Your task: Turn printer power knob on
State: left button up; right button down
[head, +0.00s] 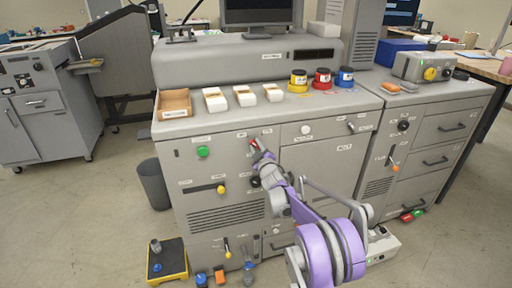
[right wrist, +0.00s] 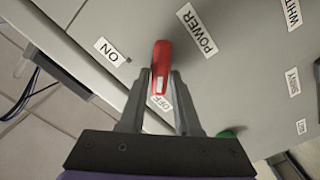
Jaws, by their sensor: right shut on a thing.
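The power knob (right wrist: 162,62) is a red handle on the grey printer front (head: 290,160). In the right wrist view it stands between a POWER label (right wrist: 197,30), an ON label (right wrist: 108,50) to its left and an OFF label (right wrist: 160,101) close below it. My right gripper (right wrist: 158,80) is shut on the red knob, with a finger on each side of it. In the head view the right gripper (head: 258,149) is at the upper middle of the printer front, with the red knob (head: 253,143) just showing at its tip. My left gripper is not in view.
A green button (head: 203,151) and a yellow-handled lever (head: 220,189) are left of my arm on the printer front. Ink jars (head: 322,79) and a wooden tray (head: 174,103) stand on top. A grey bin (head: 153,184) and a yellow step (head: 167,262) stand on the floor.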

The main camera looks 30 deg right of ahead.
jog(key=m+b, duration=0.2)
jog(key=m, duration=0.1)
jog(key=shift+d, duration=0.15)
jog(key=shift+s+d+m+b, duration=0.15)
jog(key=shift+m+b, duration=0.4)
jog(key=shift+m, duration=1.9)
jog(key=shift+d+m+b, duration=0.2)
jog(key=shift+m+b, duration=0.4)
jog(key=shift+m, duration=1.9)
jog(key=shift+s+d+m+b, duration=0.15)
jog(key=shift+m+b, duration=0.4)
jog(key=shift+m, duration=1.9)
jog(key=shift+w, duration=0.1)
jog(key=c, duration=0.6)
grip_release()
